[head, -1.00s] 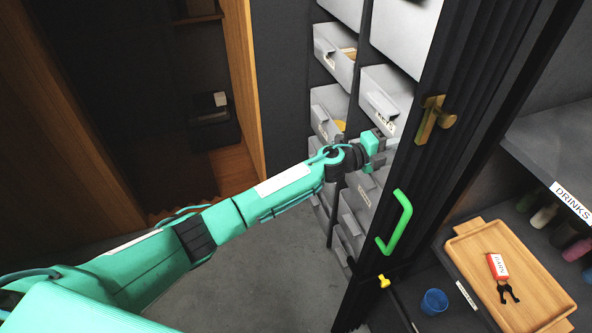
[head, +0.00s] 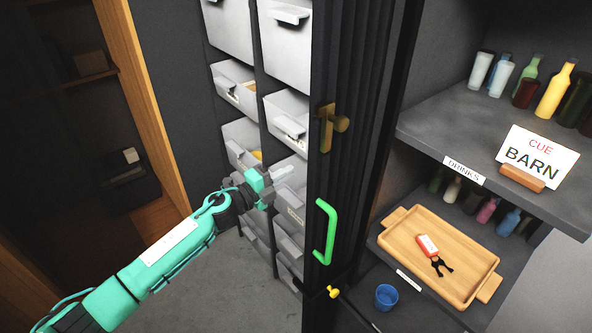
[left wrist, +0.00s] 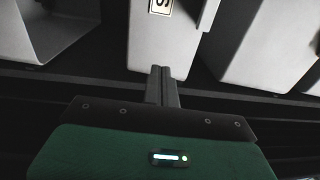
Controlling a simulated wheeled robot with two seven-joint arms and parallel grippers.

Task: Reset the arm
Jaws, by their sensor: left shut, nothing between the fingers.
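My left arm comes in from the lower left in the head view. Its gripper (head: 283,174) is in front of the grey drawer bins (head: 285,118), left of the dark door panel. In the left wrist view the two fingers (left wrist: 162,86) are pressed together with nothing between them. Their tips point toward a pale bin with a label (left wrist: 160,40); whether they touch it I cannot tell. My right gripper is not in view.
The dark folding door (head: 345,180) has a green handle (head: 326,232) and a brass latch (head: 331,125). Open floor (head: 215,290) lies below the bins.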

